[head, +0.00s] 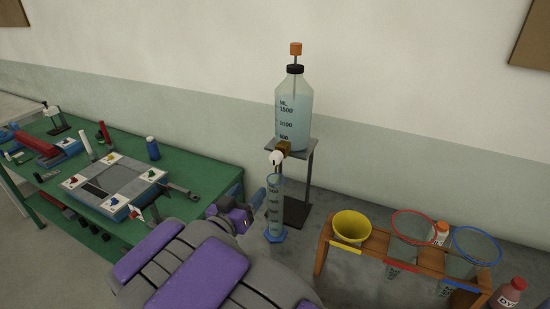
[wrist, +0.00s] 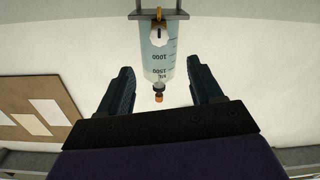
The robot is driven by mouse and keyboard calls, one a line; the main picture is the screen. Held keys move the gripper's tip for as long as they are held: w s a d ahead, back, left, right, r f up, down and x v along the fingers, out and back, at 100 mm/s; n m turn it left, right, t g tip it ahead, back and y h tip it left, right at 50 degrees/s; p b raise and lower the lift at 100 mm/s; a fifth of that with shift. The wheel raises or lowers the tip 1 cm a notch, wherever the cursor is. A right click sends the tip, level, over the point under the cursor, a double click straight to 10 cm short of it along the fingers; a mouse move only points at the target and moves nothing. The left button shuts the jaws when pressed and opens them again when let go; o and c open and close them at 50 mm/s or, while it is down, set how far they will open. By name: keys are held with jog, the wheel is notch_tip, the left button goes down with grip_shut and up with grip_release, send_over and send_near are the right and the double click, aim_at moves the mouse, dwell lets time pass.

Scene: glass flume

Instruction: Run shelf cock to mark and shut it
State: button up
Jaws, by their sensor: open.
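A large bottle of pale blue liquid (head: 293,112), graduated in mL, stands on a raised grey shelf stand (head: 312,150). Its brass cock (head: 284,147) with a white handle (head: 263,157) sits low at the front. A tall graduated cylinder (head: 274,200) on a blue foot stands below the cock; its liquid level is too small to tell. My gripper (head: 238,215) is left of the cylinder in the head view. In the wrist view my gripper (wrist: 160,66) is open and empty, and the bottle (wrist: 159,62) and white handle (wrist: 160,35) appear upside down beyond the fingers, apart from them.
A green bench (head: 205,187) with several tools and a grey tray (head: 108,184) stands left. A wooden rack (head: 375,243) at right holds a yellow funnel (head: 352,227), a red-rimmed vessel (head: 414,228) and a blue-rimmed vessel (head: 476,246). A red-capped bottle (head: 508,293) is beside it.

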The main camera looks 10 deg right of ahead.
aim_at(274, 161)
jog(key=b+x, duration=0.3)
jog(key=x, duration=1.3)
jog(key=shift+r, duration=0.1)
jog(key=shift+w+d, duration=0.3)
jog(key=shift+w, duration=0.1)
jog(key=shift+c, duration=0.3)
jog(key=c, duration=0.9)
jog(key=shift+c, duration=0.2)
